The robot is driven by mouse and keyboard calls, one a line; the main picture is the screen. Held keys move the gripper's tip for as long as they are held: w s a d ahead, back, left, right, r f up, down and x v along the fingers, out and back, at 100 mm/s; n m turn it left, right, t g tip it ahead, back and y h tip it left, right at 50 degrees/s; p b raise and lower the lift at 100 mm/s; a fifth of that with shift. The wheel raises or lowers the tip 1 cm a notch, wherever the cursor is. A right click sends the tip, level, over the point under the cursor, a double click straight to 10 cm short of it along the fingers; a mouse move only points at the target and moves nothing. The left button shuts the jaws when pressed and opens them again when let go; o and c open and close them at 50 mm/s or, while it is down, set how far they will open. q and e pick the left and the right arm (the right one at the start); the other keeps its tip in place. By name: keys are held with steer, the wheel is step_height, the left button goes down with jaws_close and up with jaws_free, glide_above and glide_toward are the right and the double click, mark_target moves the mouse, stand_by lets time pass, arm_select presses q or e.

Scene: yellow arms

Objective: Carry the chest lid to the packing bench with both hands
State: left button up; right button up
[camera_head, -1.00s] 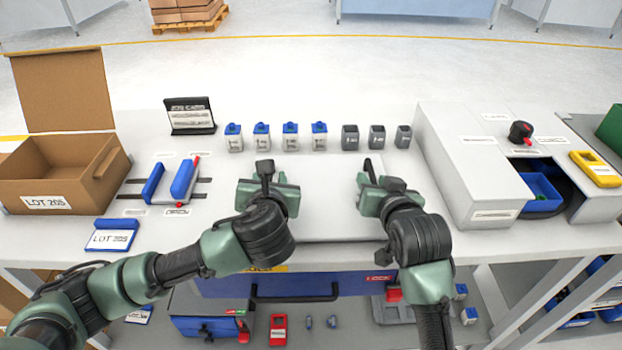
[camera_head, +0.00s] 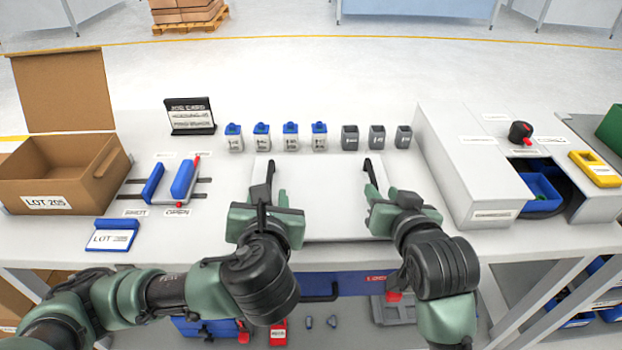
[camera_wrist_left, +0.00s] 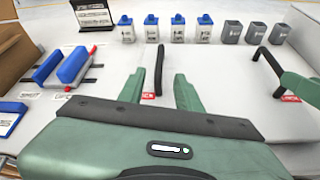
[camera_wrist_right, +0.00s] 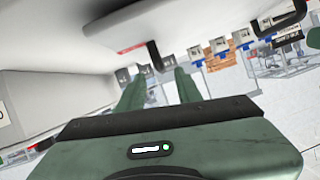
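The chest lid (camera_head: 318,205) is a pale flat panel lying flat on the white bench top in the head view. It has a black left handle (camera_head: 269,176) and a black right handle (camera_head: 370,172). My left gripper (camera_head: 271,198) is open just short of the left handle; in the left wrist view its fingers (camera_wrist_left: 160,88) stand apart, with the handle (camera_wrist_left: 158,68) beyond and between them. My right gripper (camera_head: 381,191) is open near the right handle, which also shows beyond its parted fingers in the right wrist view (camera_wrist_right: 154,56). Neither gripper visibly touches the lid.
Several blue-capped bottles (camera_head: 262,137) and grey cups (camera_head: 377,138) stand behind the lid. An open carton (camera_head: 60,172) and blue clamp parts (camera_head: 183,178) are at left. A white cabinet (camera_head: 460,165) stands close on the right. A blue drawer front (camera_head: 345,284) is below.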

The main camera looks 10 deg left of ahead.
steer(key=shift+v, duration=2.75)
